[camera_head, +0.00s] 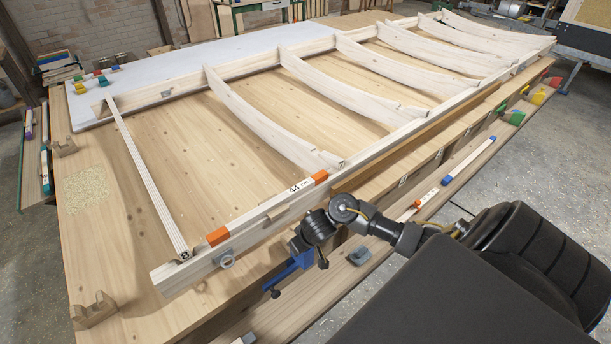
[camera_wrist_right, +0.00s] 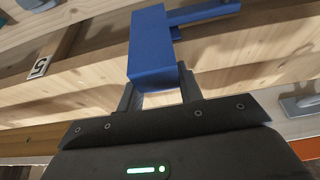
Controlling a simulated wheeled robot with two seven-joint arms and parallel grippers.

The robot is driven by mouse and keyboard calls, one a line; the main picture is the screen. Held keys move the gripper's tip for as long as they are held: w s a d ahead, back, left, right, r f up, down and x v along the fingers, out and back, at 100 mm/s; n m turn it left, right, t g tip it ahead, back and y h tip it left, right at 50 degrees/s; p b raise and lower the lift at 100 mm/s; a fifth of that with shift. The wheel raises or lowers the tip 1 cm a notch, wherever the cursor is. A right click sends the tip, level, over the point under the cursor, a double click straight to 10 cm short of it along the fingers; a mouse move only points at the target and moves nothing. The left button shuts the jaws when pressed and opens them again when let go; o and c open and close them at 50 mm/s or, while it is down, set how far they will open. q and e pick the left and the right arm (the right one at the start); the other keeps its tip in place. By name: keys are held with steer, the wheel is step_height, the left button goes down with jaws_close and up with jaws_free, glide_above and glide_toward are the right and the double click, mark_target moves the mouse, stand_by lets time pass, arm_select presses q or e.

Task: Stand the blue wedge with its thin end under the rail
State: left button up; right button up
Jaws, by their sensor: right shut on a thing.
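My right gripper (camera_head: 303,246) reaches in from the right at the bench's front edge, below the long pale front rail (camera_head: 408,135). In the right wrist view, my right gripper (camera_wrist_right: 160,88) is shut on a blue piece (camera_wrist_right: 153,45) with a blocky body and a bar to the right. In the head view, this blue piece (camera_head: 291,270) looks like a clamp with dark knobs; I cannot tell that it is a wedge. A small blue block (camera_head: 117,68) lies on the white board at the far left. My left gripper is not in view.
A ribbed wooden frame (camera_head: 325,90) covers most of the bench (camera_head: 105,235). Orange-ended strip 44 (camera_head: 295,188) lies along its front beam. The bench's left part is mostly clear.

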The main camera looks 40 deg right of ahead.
steer(key=shift+w+f, duration=0.15)
steer(key=shift+w, duration=1.5)
steer(key=shift+f, duration=0.3)
steer(key=o, duration=1.2)
steer(key=shift+c, duration=0.2)
steer(key=p+v, duration=0.6)
steer(key=v, duration=0.5)
